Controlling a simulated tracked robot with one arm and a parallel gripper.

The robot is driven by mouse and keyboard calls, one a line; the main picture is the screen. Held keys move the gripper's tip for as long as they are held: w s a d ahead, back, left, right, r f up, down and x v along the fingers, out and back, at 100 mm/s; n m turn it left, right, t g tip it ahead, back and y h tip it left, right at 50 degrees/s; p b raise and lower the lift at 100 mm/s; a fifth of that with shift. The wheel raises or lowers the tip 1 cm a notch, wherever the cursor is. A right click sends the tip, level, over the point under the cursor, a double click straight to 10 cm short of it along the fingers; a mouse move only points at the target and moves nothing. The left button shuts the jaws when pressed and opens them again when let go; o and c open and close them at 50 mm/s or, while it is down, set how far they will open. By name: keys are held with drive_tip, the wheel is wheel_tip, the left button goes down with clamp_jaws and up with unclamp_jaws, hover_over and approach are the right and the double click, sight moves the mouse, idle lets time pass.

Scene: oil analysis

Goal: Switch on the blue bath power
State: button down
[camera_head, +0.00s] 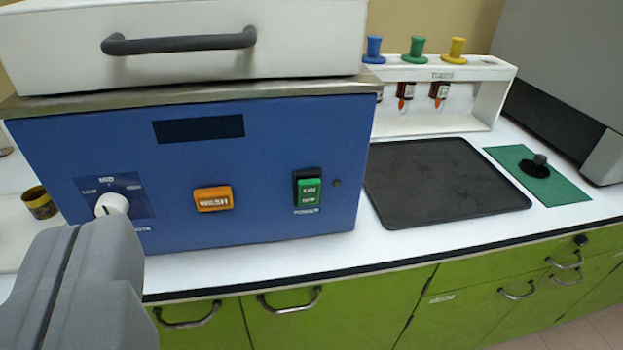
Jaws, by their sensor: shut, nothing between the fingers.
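The blue bath (265,160) stands on the white counter with a white lid and grey handle on top. Its front has a green power rocker switch (309,190) at the right, marked ON and OFF. An orange WASH button (213,198) is in the middle, and a white knob (112,204) is at the left. A dark display (198,129) is above the button. My gripper (100,240) is at the lower left, its fingers shut and empty. It is in front of the bath near the knob, left of and apart from the power switch. I cannot tell whether it touches the knob.
A black tray (445,180) lies right of the bath, with a white rack (440,95) of small vials and coloured knobs behind it. A green mat (538,175) and a grey machine (570,75) are farther right. Green cabinets with handles (290,300) are below the counter.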

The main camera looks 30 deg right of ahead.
drive_tip(key=w+d+f+t+h, duration=0.1)
drive_tip(key=d+f, duration=0.3)
drive_tip(key=f, duration=0.3)
drive_tip(key=w+d+f+m+h, duration=0.1)
drive_tip(key=d+f, duration=0.3)
drive_tip(key=f, duration=0.4)
drive_tip(key=w+d+f+m+t+h+p, duration=0.1)
drive_tip(key=w+d+f+h, duration=0.1)
drive_tip(key=f, duration=0.5)
drive_tip(key=shift+w+d+f+t, duration=0.15)
drive_tip(key=shift+w+d+t, duration=0.15)
drive_tip(key=shift+w+d, duration=0.65)
drive_tip(key=shift+s+d, duration=0.1)
drive_tip(key=shift+d, duration=0.1)
